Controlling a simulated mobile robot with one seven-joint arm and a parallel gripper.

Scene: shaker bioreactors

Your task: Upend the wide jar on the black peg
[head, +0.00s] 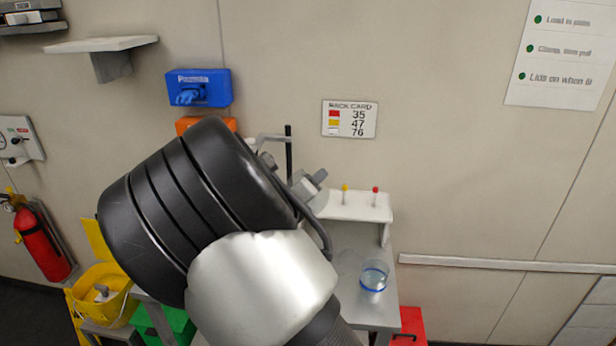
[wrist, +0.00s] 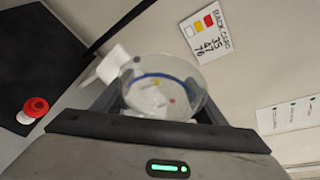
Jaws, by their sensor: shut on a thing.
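The wide jar (wrist: 160,85) is clear with a blue ring and sits between the jaws of my gripper (wrist: 160,108) in the wrist view. The gripper is shut on it. In the head view my arm hides the gripper and the held jar. A black upright rod (head: 289,145) rises behind my arm; I cannot tell whether it is the black peg. A white rack (head: 354,211) beside it carries a yellow-tipped peg (head: 345,193) and a red-tipped peg (head: 375,196).
Another clear vessel with a blue ring (head: 374,275) stands on the grey bench (head: 350,245). A rack card (head: 349,118) hangs on the wall above. A blue glove box (head: 198,87) is at left. A yellow bucket (head: 103,296) and a red box (head: 410,325) flank the bench.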

